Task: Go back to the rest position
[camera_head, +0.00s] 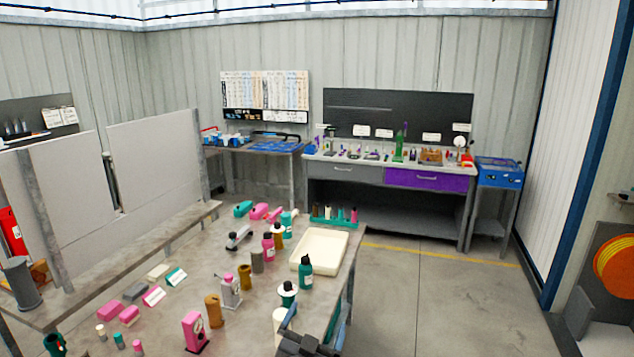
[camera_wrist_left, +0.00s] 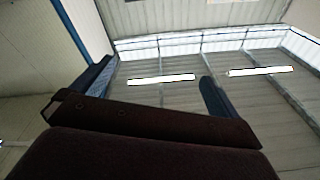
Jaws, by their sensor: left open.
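My left gripper (camera_head: 313,323) is at the bottom of the head view, by the near right edge of the workbench (camera_head: 205,277). Its dark body is partly cut off by the lower frame edge. In the left wrist view my left gripper (camera_wrist_left: 150,78) has its two fingers wide apart with nothing between them. Beyond the fingers that view shows only walls, roof and lights. My right gripper does not show in either view.
The workbench carries a cream tray (camera_head: 319,250), a dark green bottle (camera_head: 305,272), a pink dispenser (camera_head: 194,331) and several other bottles and blocks. A long bench with a purple drawer (camera_head: 430,179) stands at the back wall. The floor (camera_head: 430,300) at right is clear.

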